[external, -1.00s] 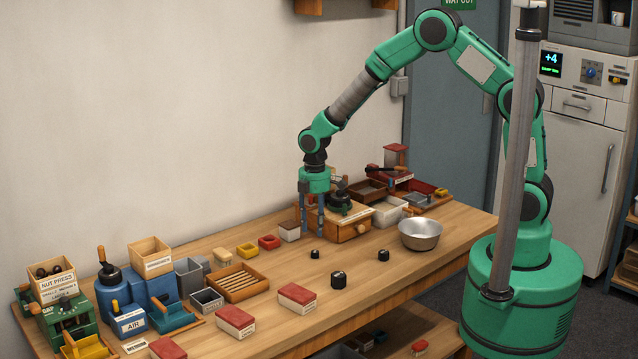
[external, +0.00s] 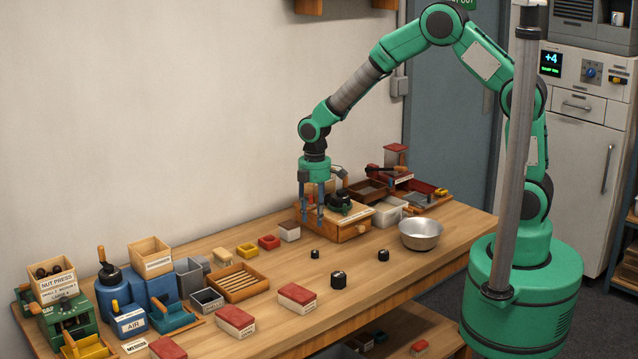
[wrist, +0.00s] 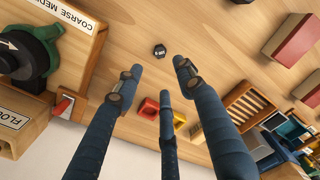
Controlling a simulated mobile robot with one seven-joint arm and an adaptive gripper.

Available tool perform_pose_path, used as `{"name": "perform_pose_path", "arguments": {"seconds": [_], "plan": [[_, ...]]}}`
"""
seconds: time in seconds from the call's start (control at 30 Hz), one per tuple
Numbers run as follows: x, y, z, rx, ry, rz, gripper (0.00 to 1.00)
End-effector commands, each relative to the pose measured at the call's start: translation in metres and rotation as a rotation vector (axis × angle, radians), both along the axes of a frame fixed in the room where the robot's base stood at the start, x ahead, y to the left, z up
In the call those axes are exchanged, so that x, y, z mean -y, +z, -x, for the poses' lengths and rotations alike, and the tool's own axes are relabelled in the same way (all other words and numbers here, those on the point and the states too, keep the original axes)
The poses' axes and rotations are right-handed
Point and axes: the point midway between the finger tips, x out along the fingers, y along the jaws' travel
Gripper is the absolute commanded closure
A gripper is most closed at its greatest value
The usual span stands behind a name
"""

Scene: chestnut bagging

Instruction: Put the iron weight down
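Three black iron weights rest on the table: a small one (external: 314,254) in front of my gripper, a larger one (external: 338,280) nearer the front edge, and another small one (external: 383,255) left of the metal bowl. My gripper (external: 312,218) points down above the table, behind the nearest small weight. In the wrist view its three blue fingers (wrist: 160,78) are spread with nothing between them. A small dark weight with a pale label (wrist: 159,50) shows just beyond the fingertips, apart from them and standing on the wood.
A wooden box with a green and black mechanism (external: 345,215) stands close right of my gripper. A steel bowl (external: 420,235) is at the right. The table's middle is mostly clear.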

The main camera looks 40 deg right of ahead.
Motion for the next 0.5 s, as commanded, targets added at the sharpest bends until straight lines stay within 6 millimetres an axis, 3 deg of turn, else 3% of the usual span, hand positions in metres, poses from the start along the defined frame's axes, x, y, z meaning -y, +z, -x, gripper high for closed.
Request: {"name": "perform_pose_path", "arguments": {"seconds": [0.3, 0.5], "plan": [[0.002, 0.005, 0.0, 0.004, -0.009, -0.002, 0.62], [0.017, 0.037, 0.002, 0.029, -0.074, -0.013, 0.62]]}}
